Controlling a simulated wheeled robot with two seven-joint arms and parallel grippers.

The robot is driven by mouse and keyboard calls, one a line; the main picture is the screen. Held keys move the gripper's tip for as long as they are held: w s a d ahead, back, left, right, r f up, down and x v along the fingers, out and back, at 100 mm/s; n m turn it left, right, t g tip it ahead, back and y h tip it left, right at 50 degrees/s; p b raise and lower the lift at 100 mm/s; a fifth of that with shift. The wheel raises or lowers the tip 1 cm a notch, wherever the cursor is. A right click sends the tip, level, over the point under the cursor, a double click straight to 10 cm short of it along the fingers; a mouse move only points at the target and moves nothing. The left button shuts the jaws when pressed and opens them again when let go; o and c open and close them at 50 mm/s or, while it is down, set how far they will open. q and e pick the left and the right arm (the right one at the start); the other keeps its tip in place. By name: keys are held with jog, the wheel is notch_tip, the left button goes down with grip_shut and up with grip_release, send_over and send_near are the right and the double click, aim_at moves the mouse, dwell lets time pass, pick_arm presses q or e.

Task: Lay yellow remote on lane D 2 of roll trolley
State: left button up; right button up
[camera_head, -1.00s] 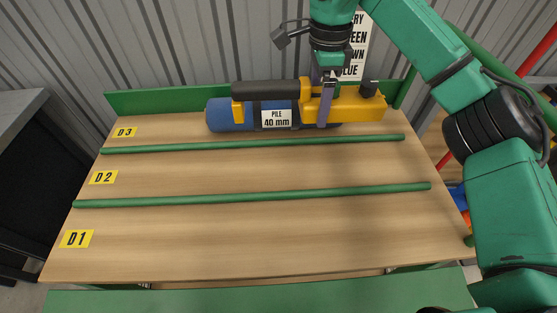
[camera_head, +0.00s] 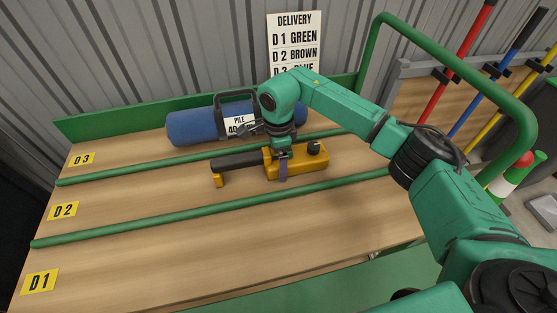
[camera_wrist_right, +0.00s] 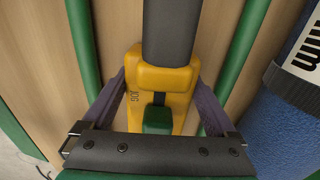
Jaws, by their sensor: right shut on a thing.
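The yellow remote (camera_head: 312,168), with a black handle, is held by my right gripper (camera_head: 283,172) over lane D 2 (camera_head: 130,205) of the roll trolley (camera_head: 150,268). It lies lengthwise between the two green rails in the picture. I cannot tell whether it touches the deck. In the right wrist view, the yellow remote (camera_wrist_right: 165,80) shows between the two fingers of my right gripper (camera_wrist_right: 160,98), with a green rail on each side. The D 2 label (camera_head: 63,210) is at the lane's left end. My left gripper is not in view.
A blue turf roll (camera_head: 195,126) with a black handle and a PILE tag lies in lane D 3, close behind the remote. Lane D 1 (camera_head: 200,255) is bare. A delivery sign (camera_head: 293,35) stands behind. A green tubular frame (camera_head: 440,30) and coloured poles are at right.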

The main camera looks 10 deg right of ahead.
jog(key=shift+f, duration=0.1)
jog(key=o, duration=1.5)
notch_tip(320, 180, up, 12)
jog(key=shift+r, duration=0.15)
jog(key=shift+s, duration=0.15)
